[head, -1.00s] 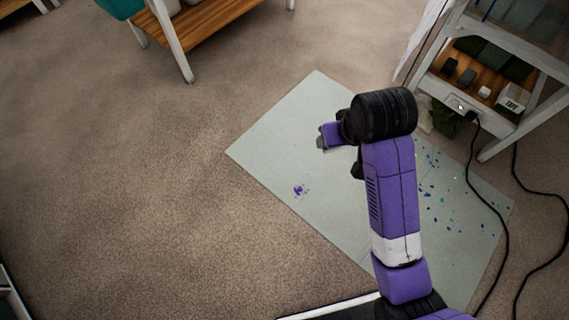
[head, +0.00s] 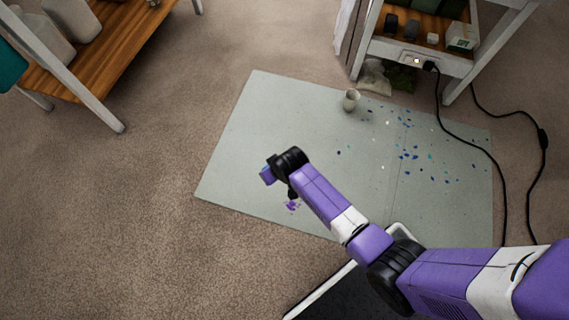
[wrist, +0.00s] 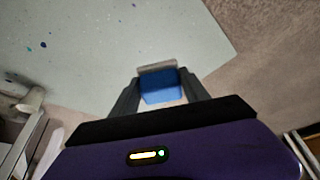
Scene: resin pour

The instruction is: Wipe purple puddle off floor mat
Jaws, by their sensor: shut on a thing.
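The purple puddle (head: 291,206) is a small splotch on the pale grey-green floor mat (head: 255,120), near its front left edge. My gripper (wrist: 158,88) is shut on a blue block with a pale grey edge, which looks like a sponge (wrist: 160,86). In the head view my gripper (head: 268,175) is just up and left of the puddle, seemingly above the mat; the sponge is mostly hidden there. The puddle cannot be made out in the wrist view. Whether the sponge touches the mat cannot be told.
A pale cup (head: 351,101) stands on the mat's far side. Blue and teal specks (head: 410,150) dot the mat's right half. A shelf (head: 415,55) stands behind at right, with a black cable (head: 500,190) on the floor. A wooden-shelf table (head: 90,60) is at upper left. Carpet at left is clear.

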